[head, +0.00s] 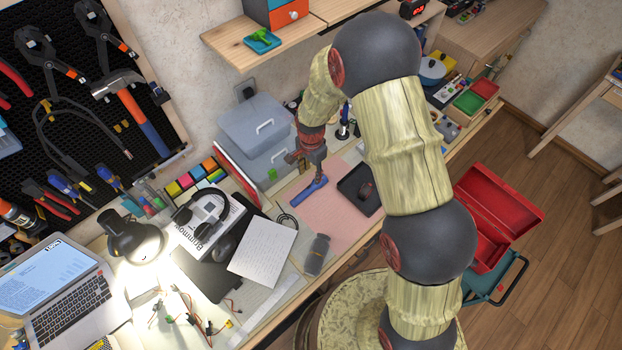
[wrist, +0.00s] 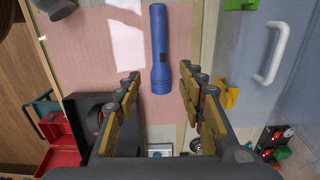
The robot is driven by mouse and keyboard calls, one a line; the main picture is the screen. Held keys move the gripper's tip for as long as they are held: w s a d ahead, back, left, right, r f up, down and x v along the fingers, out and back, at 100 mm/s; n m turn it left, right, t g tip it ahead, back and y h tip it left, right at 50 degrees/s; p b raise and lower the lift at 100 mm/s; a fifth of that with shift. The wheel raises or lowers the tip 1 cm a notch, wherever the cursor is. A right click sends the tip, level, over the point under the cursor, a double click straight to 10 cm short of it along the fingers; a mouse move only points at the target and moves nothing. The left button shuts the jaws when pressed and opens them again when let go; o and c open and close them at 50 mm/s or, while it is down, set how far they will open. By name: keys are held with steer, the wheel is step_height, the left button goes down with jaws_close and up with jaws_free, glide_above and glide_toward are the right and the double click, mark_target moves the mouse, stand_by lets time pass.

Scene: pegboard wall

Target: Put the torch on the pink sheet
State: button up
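The blue torch (head: 308,192) lies on the pink sheet (head: 328,212), near the sheet's left part in the head view. In the wrist view the torch (wrist: 159,45) points away from me over the pink sheet (wrist: 88,62), with its near end between the fingertips. My gripper (head: 319,176) is just above the torch in the head view. In the wrist view my gripper (wrist: 160,84) is open, with a gap on both sides of the torch. I cannot tell exactly how high the fingertips are above the sheet.
A dark grey bottle-like object (head: 317,255) lies at the front. The lit lamp (head: 135,238) and laptop (head: 62,290) are far left. A red toolbox (head: 490,215) is open at right.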

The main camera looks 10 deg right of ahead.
steer(key=s+d+r+n+t, duration=0.1)
steer(key=s+d+r+n, duration=0.15)
steer(key=r, duration=1.05)
steer(key=s+d+r+n+t, duration=0.1)
steer(key=s+d+r+n, duration=0.15)
steer(key=r, duration=0.95)
steer(key=s+d+r+n+t, duration=0.1)
steer(key=s+d+r+n, duration=0.2)
steer(key=s+r, duration=0.4)
steer(key=s+d+r+n+t, duration=0.2)
steer(key=s+r, duration=0.5)
steer(key=s, duration=0.6)
steer(key=shift+d+n+t, duration=0.3)
steer(key=shift+d+n, duration=0.15)
steer(key=shift+n, duration=0.15)
steer(key=shift+w+r, duration=0.1)
step_height(320, 180, down, 8)
steer(key=b, duration=0.7)
steer(key=shift+b, duration=0.4)
